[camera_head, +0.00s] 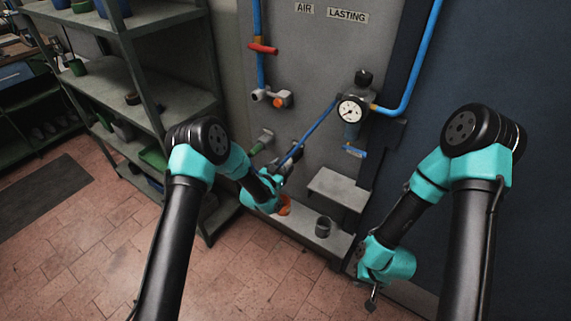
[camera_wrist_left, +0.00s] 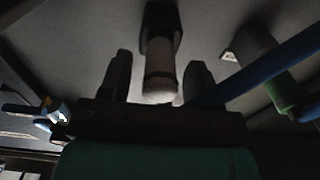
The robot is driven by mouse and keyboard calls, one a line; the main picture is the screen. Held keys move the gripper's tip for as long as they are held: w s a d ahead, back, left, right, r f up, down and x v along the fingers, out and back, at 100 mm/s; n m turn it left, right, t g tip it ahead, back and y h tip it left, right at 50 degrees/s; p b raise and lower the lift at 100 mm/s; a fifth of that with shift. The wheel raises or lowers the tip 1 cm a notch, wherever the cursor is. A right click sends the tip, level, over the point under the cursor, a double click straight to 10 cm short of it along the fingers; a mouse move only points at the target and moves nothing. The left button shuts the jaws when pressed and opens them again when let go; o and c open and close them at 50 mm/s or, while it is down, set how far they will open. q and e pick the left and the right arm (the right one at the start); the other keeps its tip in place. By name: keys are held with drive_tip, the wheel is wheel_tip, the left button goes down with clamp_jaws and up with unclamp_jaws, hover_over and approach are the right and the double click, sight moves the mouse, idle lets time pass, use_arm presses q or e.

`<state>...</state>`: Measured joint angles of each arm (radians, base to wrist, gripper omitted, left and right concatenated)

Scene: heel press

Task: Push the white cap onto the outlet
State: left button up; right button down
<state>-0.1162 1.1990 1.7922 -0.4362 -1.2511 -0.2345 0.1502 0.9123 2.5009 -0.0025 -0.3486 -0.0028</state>
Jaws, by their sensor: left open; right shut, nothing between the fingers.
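My left gripper (camera_head: 292,152) is at the lower wall panel, with its fingers toward the panel. In the left wrist view its two dark fingers (camera_wrist_left: 158,78) stand apart. Between them is a pale, rounded cylinder end (camera_wrist_left: 160,88) on a dark fitting (camera_wrist_left: 160,20) at the panel; it looks like the white cap at an outlet. In the head view my gripper hides this spot. My right gripper (camera_head: 371,300) is shut and empty, low at the right.
A blue hose (camera_head: 312,132) runs from the gauge (camera_head: 351,110) to beside my left gripper. A green-ended fitting (camera_head: 262,141) is close by on the left. A small shelf (camera_head: 338,188), a grey cup (camera_head: 323,227) and an orange item (camera_head: 284,205) are below. Shelving (camera_head: 150,85) stands left.

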sight(291, 158)
use_arm(q)
drive_tip(key=shift+x, duration=1.35)
drive_tip(key=shift+w+d+r, duration=0.1)
drive_tip(key=shift+d+r, duration=0.1)
drive_tip(key=shift+r, duration=0.05)
drive_tip(key=shift+c, duration=0.4)
clamp_jaws()
drive_tip(key=shift+s, duration=0.3)
